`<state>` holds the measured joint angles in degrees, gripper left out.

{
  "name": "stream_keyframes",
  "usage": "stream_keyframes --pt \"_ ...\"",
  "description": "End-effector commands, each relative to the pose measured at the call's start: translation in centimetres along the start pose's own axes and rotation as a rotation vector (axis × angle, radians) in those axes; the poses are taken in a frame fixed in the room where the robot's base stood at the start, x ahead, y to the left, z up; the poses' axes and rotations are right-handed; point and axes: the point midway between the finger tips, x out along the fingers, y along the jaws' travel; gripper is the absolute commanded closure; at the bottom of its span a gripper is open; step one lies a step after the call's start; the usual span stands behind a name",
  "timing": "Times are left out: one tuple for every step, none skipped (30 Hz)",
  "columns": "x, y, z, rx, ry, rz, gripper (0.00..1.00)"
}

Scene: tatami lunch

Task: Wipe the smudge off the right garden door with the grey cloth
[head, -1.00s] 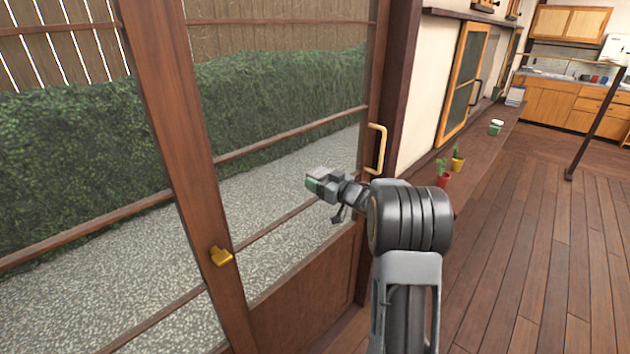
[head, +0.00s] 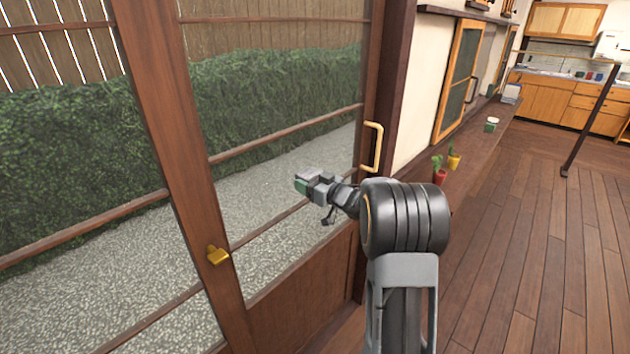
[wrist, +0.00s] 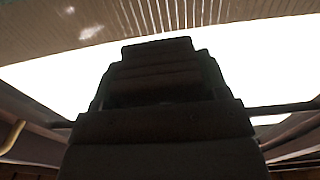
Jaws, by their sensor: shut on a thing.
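The right garden door (head: 290,310) is a brown wooden frame with large glass panes and a pale yellow handle (head: 373,147) on its right side. My gripper (head: 304,185) is in front of the lower glass, left of and below the handle. It is shut on a small grey piece, which I take for the grey cloth (head: 309,172); a green part shows beside it. I cannot tell whether the cloth touches the glass. In the wrist view a dark stepped shape fills the middle. Pale marks show at its upper left; I cannot tell whether they are the smudge.
A brass knob (head: 218,255) sits on the door post at left. A red pot (head: 439,176) and a yellow pot (head: 454,160) with plants stand on a ledge at right, with a green-and-white box (head: 491,125) beyond. The wooden floor (head: 540,240) at right is mostly clear.

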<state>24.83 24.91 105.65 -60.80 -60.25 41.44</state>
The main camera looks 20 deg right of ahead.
Motion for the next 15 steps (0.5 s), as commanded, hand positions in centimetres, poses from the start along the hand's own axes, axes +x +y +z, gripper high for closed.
stream_keyframes --pt "0.3 -0.5 -0.1 -0.002 0.002 -0.01 0.51" --pt "0.3 -0.5 -0.1 -0.002 0.002 -0.01 0.51" --pt "0.3 -0.5 -0.1 -0.002 0.002 -0.011 0.51" --pt "0.3 -0.5 -0.1 -0.002 0.002 -0.011 0.51" --pt "0.3 -0.6 -0.1 -0.002 0.002 -0.012 0.51" --pt "0.3 -0.6 -0.1 -0.003 0.002 -0.012 0.51" --pt "0.3 -0.6 -0.1 -0.003 0.002 -0.012 0.51" --pt "0.3 -0.6 -0.1 -0.003 0.003 -0.013 0.51" --pt "0.3 -0.6 -0.1 -0.003 0.003 -0.013 0.51" --pt "0.3 -0.6 -0.1 -0.003 0.003 -0.013 0.51" --pt "0.2 -0.6 -0.1 -0.003 0.003 -0.013 0.51" --pt "0.1 -0.5 -0.2 -0.003 0.003 -0.012 0.51" --pt "-0.1 -0.5 -0.2 -0.004 0.003 -0.012 0.51" --pt "-0.4 -0.5 -0.2 -0.004 0.003 -0.011 0.51" --pt "-0.8 -0.4 -0.2 -0.004 0.003 -0.009 0.51"
